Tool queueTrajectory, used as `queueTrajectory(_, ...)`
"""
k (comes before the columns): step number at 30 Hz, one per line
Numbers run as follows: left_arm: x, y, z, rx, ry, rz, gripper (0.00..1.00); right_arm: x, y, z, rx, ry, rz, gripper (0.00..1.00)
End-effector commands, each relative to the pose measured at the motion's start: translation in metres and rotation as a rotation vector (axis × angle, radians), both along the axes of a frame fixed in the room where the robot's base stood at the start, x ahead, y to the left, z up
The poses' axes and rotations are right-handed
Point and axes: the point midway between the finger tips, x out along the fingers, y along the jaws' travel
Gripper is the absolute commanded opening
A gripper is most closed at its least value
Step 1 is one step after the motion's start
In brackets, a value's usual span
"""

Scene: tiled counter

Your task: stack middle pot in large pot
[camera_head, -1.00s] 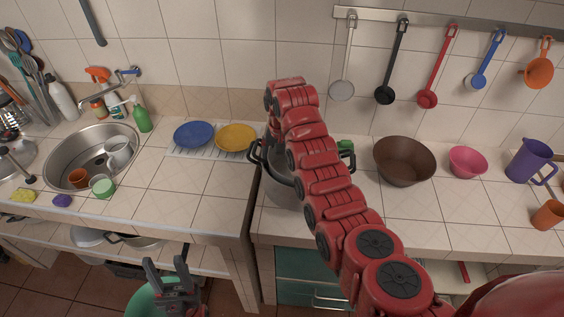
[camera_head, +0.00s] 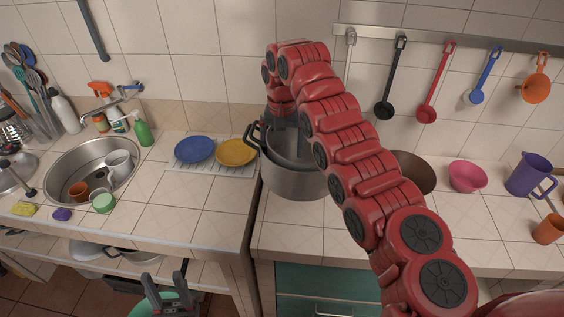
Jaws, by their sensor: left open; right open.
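The large grey metal pot (camera_head: 293,185) stands on the right counter near the gap between the counters. What looks like a smaller grey pot (camera_head: 276,146) sits within its rim; my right arm hides much of both, so I cannot tell how deep or level it is. A black handle (camera_head: 252,136) sticks up at the left rim. My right gripper (camera_head: 291,146) points down over the pot opening with its fingers open, partly hidden. My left gripper (camera_head: 165,291) is open and empty, low in front of the left counter.
A brown bowl (camera_head: 414,172), pink bowl (camera_head: 467,177) and purple jug (camera_head: 530,168) stand to the right. Blue (camera_head: 194,149) and yellow plates (camera_head: 236,152) lie on a rack to the left, beside the sink (camera_head: 65,178). Utensils hang above.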

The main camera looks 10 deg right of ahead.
Motion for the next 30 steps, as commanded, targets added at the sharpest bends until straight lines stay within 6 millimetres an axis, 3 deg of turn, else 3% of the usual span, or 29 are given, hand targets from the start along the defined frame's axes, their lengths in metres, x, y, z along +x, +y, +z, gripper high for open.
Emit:
queueTrajectory(9, 0.0, 0.0, -0.01, 0.0, 0.0, 0.0, 0.5, 0.001, 0.001, 0.042, -0.004, -0.002, 0.001, 1.0)
queueTrajectory(23, 0.0, 0.0, -0.011, 0.0, 0.0, 0.0, 0.5, 0.001, 0.0, 0.054, 0.002, -0.002, 0.001, 1.0)
queueTrajectory(26, 0.0, 0.0, -0.01, 0.0, 0.0, 0.0, 0.5, 0.001, 0.0, 0.054, 0.001, -0.001, 0.001, 0.87)
queueTrajectory(30, 0.0, 0.0, -0.011, 0.0, 0.0, 0.0, 0.5, 0.001, 0.0, 0.053, 0.001, -0.001, 0.001, 0.62)
